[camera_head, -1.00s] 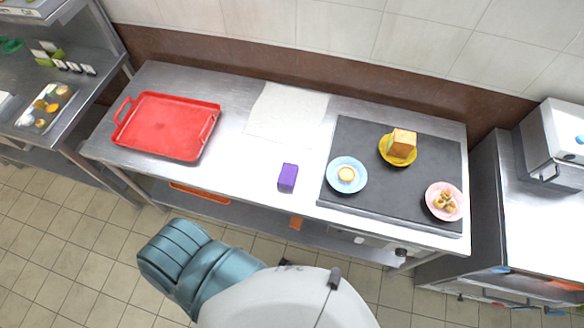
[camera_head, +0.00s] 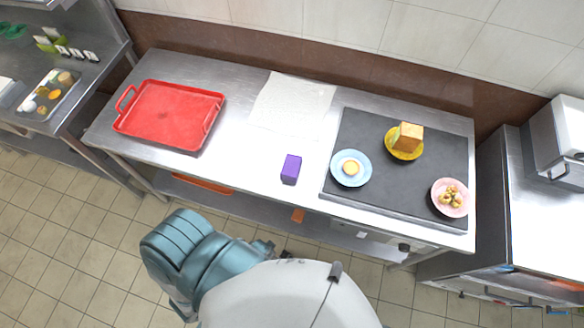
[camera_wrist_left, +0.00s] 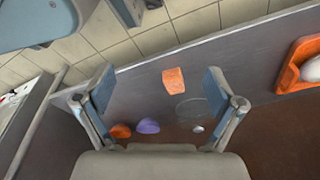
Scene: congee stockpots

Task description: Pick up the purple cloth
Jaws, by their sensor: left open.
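A small purple lump (camera_wrist_left: 148,126), possibly the purple cloth, lies on the lower shelf in the left wrist view, between my finger pads and close to an orange lump (camera_wrist_left: 120,131). A purple block (camera_head: 291,169) stands on the steel table in the head view; its material is unclear. My left gripper (camera_wrist_left: 158,90) is open and empty, its fingers spread on either side of the shelf items. In the head view it is mostly hidden behind my arm, below the table's front edge. My right gripper is not in view.
An orange block (camera_wrist_left: 173,79), a clear disc (camera_wrist_left: 193,110) and a small white item (camera_wrist_left: 198,129) lie on the shelf. An orange tray (camera_wrist_left: 291,67) is at right. Above, the tabletop (camera_head: 240,165) carries a red tray (camera_head: 170,115) and a dark slab (camera_head: 375,135) with plates.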

